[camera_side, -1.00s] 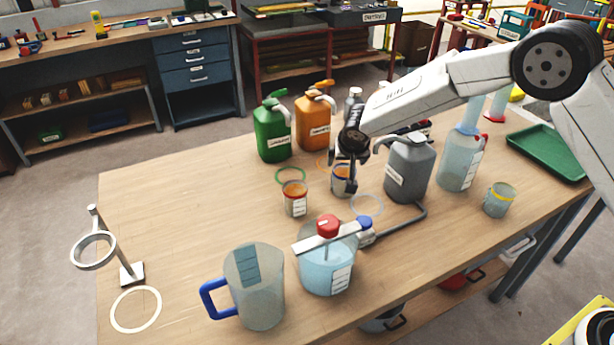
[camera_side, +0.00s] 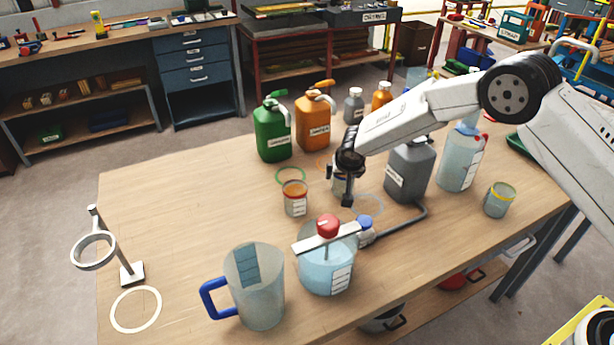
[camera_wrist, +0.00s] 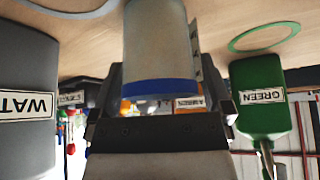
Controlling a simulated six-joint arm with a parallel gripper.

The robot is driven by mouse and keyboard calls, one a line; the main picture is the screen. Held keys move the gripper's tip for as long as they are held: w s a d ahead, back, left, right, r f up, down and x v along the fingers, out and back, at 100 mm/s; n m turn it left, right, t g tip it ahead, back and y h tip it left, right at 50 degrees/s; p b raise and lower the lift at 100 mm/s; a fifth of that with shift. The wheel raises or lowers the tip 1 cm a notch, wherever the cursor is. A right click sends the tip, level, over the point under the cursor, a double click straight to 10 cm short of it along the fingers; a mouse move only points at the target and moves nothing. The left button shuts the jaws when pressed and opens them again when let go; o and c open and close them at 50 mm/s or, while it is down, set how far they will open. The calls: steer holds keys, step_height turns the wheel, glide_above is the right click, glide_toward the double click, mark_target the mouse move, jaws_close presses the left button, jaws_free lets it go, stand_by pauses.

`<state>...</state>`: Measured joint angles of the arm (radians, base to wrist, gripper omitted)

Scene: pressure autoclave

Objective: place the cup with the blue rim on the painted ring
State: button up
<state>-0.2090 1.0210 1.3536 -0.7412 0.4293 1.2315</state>
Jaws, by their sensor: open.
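The cup with the blue rim (camera_wrist: 163,88) is a clear cup standing on the table between my fingers. In the side view the cup (camera_side: 338,186) is partly hidden by my gripper (camera_side: 345,182). In the wrist view, which is upside down, my gripper (camera_wrist: 165,100) has one finger on each side of the cup near its rim, open. A white painted ring (camera_side: 136,309) lies empty at the table's front left. A green ring (camera_side: 290,175), an orange ring and a pale ring (camera_side: 368,206) are also painted on the table; which is meant, I cannot tell.
The lidded vessel (camera_side: 327,264) and blue-handled pitcher (camera_side: 257,287) stand in front. A ring stand (camera_side: 132,274) overhangs near the white ring.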

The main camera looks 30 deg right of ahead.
steer(key=shift+w+d+f, duration=0.1)
steer(key=shift+w+f, duration=0.2)
steer(key=shift+f, duration=0.2)
steer(key=c, duration=1.2)
steer(key=shift+o, duration=0.2)
steer(key=shift+r, duration=0.1)
step_height(320, 180, up, 10)
